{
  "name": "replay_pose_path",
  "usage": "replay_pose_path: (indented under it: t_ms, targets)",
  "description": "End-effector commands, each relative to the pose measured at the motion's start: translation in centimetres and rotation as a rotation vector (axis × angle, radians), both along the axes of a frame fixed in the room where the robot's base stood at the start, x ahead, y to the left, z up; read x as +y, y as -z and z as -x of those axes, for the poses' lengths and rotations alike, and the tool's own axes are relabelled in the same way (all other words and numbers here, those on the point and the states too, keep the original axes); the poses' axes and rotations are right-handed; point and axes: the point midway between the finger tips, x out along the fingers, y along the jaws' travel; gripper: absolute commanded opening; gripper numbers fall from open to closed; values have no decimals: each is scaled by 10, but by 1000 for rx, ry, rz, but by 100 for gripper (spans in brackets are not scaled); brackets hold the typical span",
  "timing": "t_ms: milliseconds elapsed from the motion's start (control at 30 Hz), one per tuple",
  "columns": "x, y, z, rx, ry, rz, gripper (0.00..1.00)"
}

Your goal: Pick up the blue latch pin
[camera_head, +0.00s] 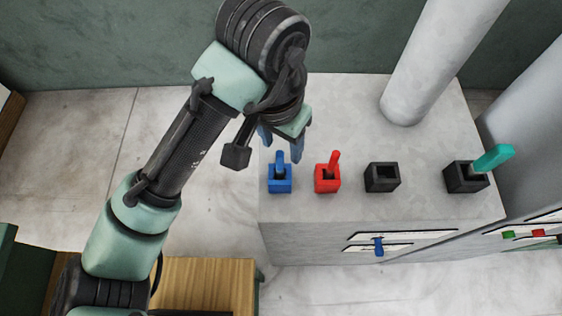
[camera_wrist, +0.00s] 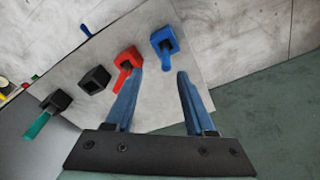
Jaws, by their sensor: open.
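The blue latch pin (camera_head: 279,159) stands upright in a blue square holder (camera_head: 280,183) at the left end of the row on the grey block. In the wrist view the pin (camera_wrist: 167,66) points toward my gripper, with the blue holder (camera_wrist: 158,38) behind it. My gripper (camera_head: 282,146) is open and empty above the blue holder, just behind the pin in the head view. In the wrist view its two blue fingers (camera_wrist: 160,72) lie to either side of the pin's end, apart from it. Whether the fingertips reach the pin's depth is unclear.
A red pin (camera_head: 333,161) stands in a red holder (camera_head: 327,182) just right. Further right are an empty black holder (camera_head: 382,177) and a black holder (camera_head: 464,177) with a tilted teal pin (camera_head: 493,158). A grey column (camera_head: 430,65) rises behind. A small blue piece (camera_head: 378,246) sits on the front panel.

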Motion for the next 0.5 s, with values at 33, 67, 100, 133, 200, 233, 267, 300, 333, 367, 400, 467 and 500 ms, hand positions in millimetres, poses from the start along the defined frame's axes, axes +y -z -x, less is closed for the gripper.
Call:
replay_pose_path:
  t_ms: [33, 67, 100, 133, 200, 233, 267, 300, 333, 367, 400, 467, 500]
  targets:
    - [-1, 9, -1, 2, -1, 5, 55]
    - [-1, 12, -1, 1, -2, 3, 55]
    - [-1, 16, -2, 1, -2, 5, 55]
    - [-1, 18, -2, 0, -1, 3, 55]
    - [-2, 21, -3, -1, 0, 2, 55]
    - [-2, 22, -3, -1, 0, 2, 55]
    - [-2, 23, -3, -2, 0, 2, 55]
    - [-2, 24, -4, -2, -1, 2, 55]
    - [-2, 26, -4, -2, -1, 3, 55]
    - [-2, 29, -5, -1, 0, 3, 55]
    - [-1, 33, -6, -1, -2, 4, 55]
    - [-1, 41, -8, 1, -1, 5, 55]
    - [0, 47, -9, 0, -2, 5, 55]
